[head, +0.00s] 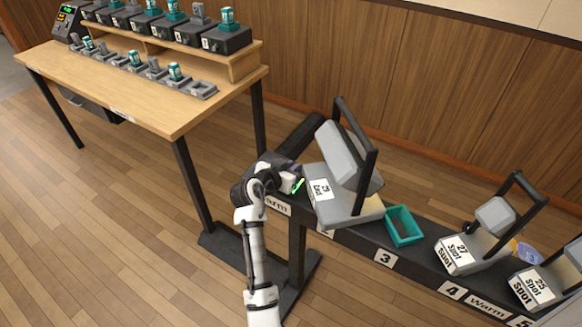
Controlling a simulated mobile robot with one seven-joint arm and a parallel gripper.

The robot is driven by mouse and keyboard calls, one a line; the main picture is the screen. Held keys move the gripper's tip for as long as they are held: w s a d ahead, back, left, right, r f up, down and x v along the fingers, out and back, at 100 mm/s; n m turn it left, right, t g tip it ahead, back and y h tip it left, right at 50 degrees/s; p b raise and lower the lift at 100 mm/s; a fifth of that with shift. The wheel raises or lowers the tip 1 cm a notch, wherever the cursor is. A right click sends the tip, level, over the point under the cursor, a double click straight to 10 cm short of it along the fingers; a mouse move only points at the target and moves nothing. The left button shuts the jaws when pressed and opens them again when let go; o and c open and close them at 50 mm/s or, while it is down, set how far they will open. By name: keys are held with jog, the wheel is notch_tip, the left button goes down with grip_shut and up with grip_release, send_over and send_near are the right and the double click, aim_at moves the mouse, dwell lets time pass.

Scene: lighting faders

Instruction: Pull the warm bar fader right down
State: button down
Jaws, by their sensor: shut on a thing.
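My gripper (291,182) is at the left end of the dark rail (352,236), just left of the lamp marked 29. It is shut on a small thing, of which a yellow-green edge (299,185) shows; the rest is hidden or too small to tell. I cannot pick out the warm bar fader for certain in this view.
A wooden desk (130,85) with dark boxes (226,40) stands back left. Bare floor lies between.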

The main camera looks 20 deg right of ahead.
jog(key=s+a, duration=0.1)
jog(key=a, duration=0.1)
jog(key=s+a, duration=0.3)
jog(key=shift+s+a+f+b, duration=0.1)
jog(key=shift+s+a+b, duration=0.2)
jog(key=shift+a, duration=0.1)
jog(key=c, duration=1.5)
grip_release()
jog(key=shift+o, duration=0.2)
jog(key=b+v, duration=0.2)
jog(key=v, duration=1.2)
